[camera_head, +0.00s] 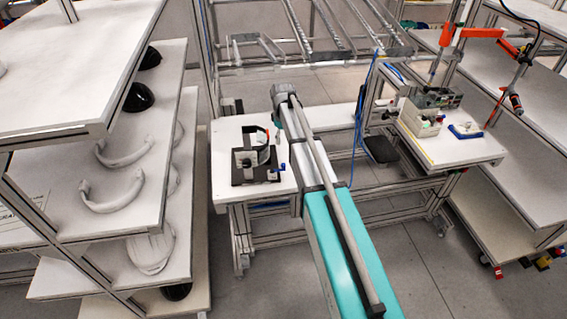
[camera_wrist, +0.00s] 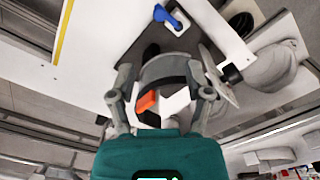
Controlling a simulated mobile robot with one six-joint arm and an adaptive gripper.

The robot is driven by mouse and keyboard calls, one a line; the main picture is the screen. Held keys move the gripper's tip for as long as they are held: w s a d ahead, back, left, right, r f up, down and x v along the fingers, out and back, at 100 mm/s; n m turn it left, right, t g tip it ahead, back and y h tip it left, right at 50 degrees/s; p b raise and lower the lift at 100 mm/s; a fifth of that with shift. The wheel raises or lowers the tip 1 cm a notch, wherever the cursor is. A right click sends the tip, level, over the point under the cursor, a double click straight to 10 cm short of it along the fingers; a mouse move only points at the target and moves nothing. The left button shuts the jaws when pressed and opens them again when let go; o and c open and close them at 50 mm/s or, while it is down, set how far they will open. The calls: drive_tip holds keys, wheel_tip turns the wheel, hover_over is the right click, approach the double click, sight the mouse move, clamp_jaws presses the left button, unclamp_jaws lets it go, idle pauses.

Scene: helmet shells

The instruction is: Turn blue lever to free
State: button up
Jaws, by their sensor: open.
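The blue lever (camera_wrist: 168,17) shows in the wrist view on a small white plate, beyond my fingertips and near the top edge. A small blue part (camera_head: 281,168) shows in the head view at the right front of a black fixture; it may be the same lever. My gripper (camera_wrist: 160,72) is open in the wrist view, its two fingers spread, with the lever apart from them. A dark curved band and an orange part (camera_wrist: 147,102) show between the fingers. In the head view I cannot make out my gripper's fingers.
The black fixture (camera_head: 240,178) stands on a white worktable (camera_head: 226,196). Shelves with helmet shells (camera_head: 115,195) stand at left. A second worktable (camera_head: 475,153) at right bears a grey box and another blue handle (camera_head: 466,131). Blue cables hang between the tables.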

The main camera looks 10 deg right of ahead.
sight(283, 164)
drive_tip(key=shift+d+f, duration=0.1)
drive_tip(key=shift+f, duration=0.1)
wheel_tip(283, 164, down, 13)
drive_tip(key=b, duration=1.3)
drive_tip(key=shift+f+b, duration=0.15)
drive_tip(key=shift+b, duration=0.2)
drive_tip(key=shift+s, duration=0.1)
clamp_jaws()
